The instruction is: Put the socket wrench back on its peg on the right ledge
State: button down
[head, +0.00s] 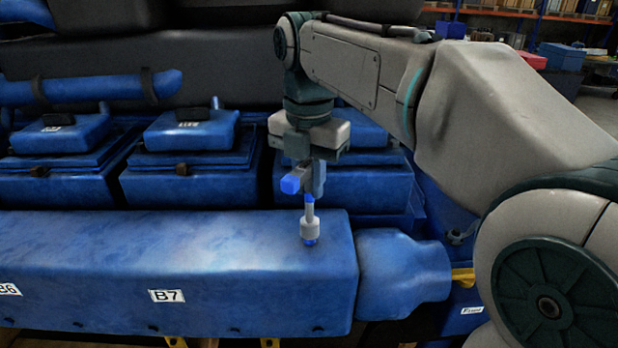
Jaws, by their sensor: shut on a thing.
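My gripper (318,178) is shut on the socket wrench (309,228) and points down. The wrench shows a blue block-like upper end at the jaws, a thin grey shaft and a wider pale grey socket at the bottom. It hangs about upright over the right end of the long blue ledge (230,240), which bears the label B7. A small bright blue piece shows just under the socket; I cannot tell whether it is a peg or part of the wrench, nor whether the socket touches the ledge. No other peg is clearly visible.
Blue covered boxes (190,130) with black latches stand in a row behind the ledge. A blue rounded end piece (400,272) and a yellow part (463,277) lie right of it. My arm covers much of the right side. The ledge top left of the wrench is clear.

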jog(key=shift+f, duration=0.1)
jog(key=shift+f+b, duration=0.7)
jog(key=shift+f, duration=0.25)
jog(key=c, duration=0.7)
grip_release()
notch_tip(320, 180, up, 9)
jog(key=p, duration=0.9)
